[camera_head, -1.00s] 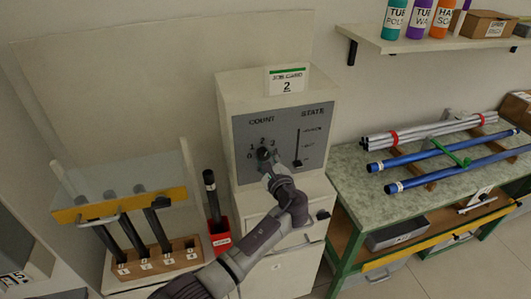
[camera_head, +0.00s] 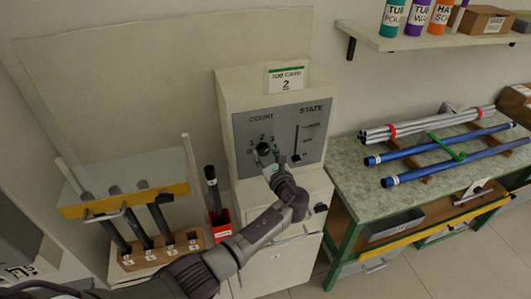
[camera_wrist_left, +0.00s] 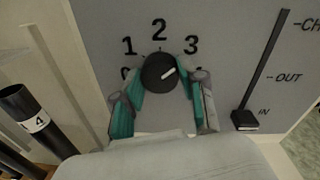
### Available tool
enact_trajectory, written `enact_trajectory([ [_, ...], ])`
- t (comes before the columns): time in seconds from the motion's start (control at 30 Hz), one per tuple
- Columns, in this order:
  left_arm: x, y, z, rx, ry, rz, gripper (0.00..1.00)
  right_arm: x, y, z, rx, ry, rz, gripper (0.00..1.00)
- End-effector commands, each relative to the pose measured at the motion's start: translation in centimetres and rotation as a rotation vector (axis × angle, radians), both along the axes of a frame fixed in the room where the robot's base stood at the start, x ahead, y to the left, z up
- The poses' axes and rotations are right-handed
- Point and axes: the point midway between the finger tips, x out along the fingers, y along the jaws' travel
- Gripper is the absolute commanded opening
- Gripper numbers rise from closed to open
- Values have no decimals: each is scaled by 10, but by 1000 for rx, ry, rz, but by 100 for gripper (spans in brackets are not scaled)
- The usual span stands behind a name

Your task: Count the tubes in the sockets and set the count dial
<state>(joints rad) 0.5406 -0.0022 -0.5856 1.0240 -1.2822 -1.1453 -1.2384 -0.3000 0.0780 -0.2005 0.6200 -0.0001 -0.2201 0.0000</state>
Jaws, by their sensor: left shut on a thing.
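My left gripper (camera_head: 268,165) has its fingers on both sides of the black count dial (camera_wrist_left: 159,73) and is shut on it. It also shows in the left wrist view (camera_wrist_left: 162,95). The dial's white mark points right and slightly up, roughly towards the 3. The 0 is partly hidden by a finger. Three dark tubes (camera_head: 160,222) stand tilted in the numbered wooden socket block (camera_head: 183,257), at labels 1, 2 and 3; socket 4 looks empty. Another dark tube (camera_head: 213,190), labelled 4 in the wrist view (camera_wrist_left: 38,121), stands in a red holder (camera_head: 219,222). My right gripper is out of view.
The state slider (camera_wrist_left: 245,119) sits low, at IN. A job card (camera_head: 286,79) on the cabinet reads 2. A yellow-edged clear cover (camera_head: 125,202) hangs over the sockets. The right bench (camera_head: 352,187) holds blue and grey rods.

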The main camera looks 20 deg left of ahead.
Motion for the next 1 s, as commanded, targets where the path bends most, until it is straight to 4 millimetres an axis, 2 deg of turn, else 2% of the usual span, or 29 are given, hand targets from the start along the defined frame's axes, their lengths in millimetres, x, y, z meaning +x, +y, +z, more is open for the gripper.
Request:
enact_trajectory([
  [0.3, 1, 0, 1, 1, -2, 0, 6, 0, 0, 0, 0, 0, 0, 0],
  [0.33, 1, 0, 1, 1, -2, 0, 43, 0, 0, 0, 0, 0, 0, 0],
  [0.47, 0, 0, 1, 1, -2, 0, 64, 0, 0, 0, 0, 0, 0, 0],
  [0.5, 0, 0, 1, 1, -1, -1, 67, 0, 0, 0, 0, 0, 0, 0],
  [0.83, -2, -2, 0, 0, 0, -1, 67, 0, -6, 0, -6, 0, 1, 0],
  [1.0, -20, -16, -1, -3, 1, -3, 67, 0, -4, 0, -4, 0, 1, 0],
])
